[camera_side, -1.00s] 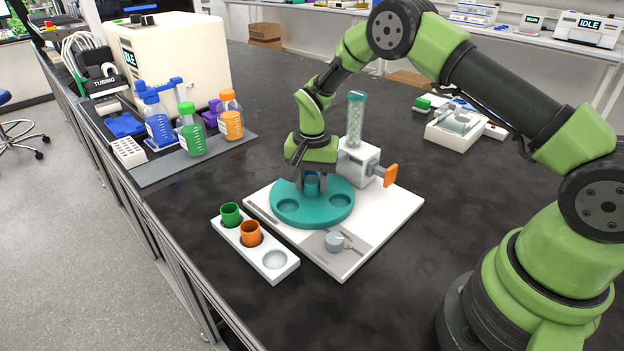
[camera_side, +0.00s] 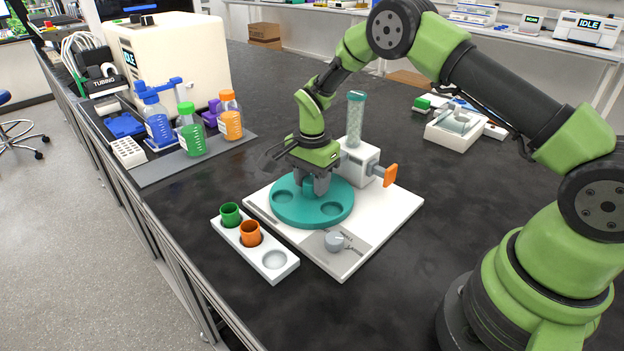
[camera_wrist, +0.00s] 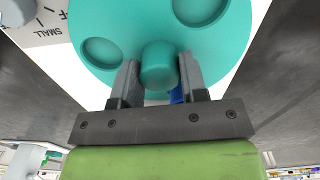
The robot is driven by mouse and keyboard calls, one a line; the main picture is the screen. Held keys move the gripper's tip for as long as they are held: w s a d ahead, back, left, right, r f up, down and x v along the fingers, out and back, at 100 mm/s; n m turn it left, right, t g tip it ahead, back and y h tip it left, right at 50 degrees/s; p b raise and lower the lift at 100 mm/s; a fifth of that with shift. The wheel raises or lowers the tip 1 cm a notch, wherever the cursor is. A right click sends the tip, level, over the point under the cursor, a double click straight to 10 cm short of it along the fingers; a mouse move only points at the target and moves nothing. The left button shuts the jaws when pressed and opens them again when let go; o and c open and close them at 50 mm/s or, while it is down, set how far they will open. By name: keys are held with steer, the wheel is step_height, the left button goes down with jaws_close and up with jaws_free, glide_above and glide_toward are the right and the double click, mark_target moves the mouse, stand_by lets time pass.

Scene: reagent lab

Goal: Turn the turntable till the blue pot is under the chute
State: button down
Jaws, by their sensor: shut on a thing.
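The teal turntable (camera_side: 303,215) lies on a white base board, with round recesses in its top. My gripper (camera_side: 312,190) points down over its middle, shut on the teal centre knob (camera_wrist: 158,66); the knob sits between both fingers in the wrist view. A blue sliver, likely the blue pot (camera_wrist: 177,95), shows beside the right finger in the wrist view. The pot is hidden in the side view, so its exact place under or beside the chute cannot be told. The white dispenser block (camera_side: 358,162) with its clear bead-filled tube (camera_side: 355,118) stands behind the turntable.
An orange handle (camera_side: 390,175) sticks out of the dispenser's right. A grey dial (camera_side: 334,241) is at the board's front. A white rack (camera_side: 270,262) with green (camera_side: 230,214) and orange pots (camera_side: 250,233) stands front left. Bottles (camera_side: 190,130) stand back left.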

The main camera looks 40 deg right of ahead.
mark_target(312, 179)
steer(key=shift+m, duration=2.6)
steer(key=c, duration=0.7)
jaws_free()
steer(key=shift+o, duration=0.2)
steer(key=shift+r, duration=0.1)
step_height(312, 179, up, 10)
steer(key=shift+f, duration=0.15)
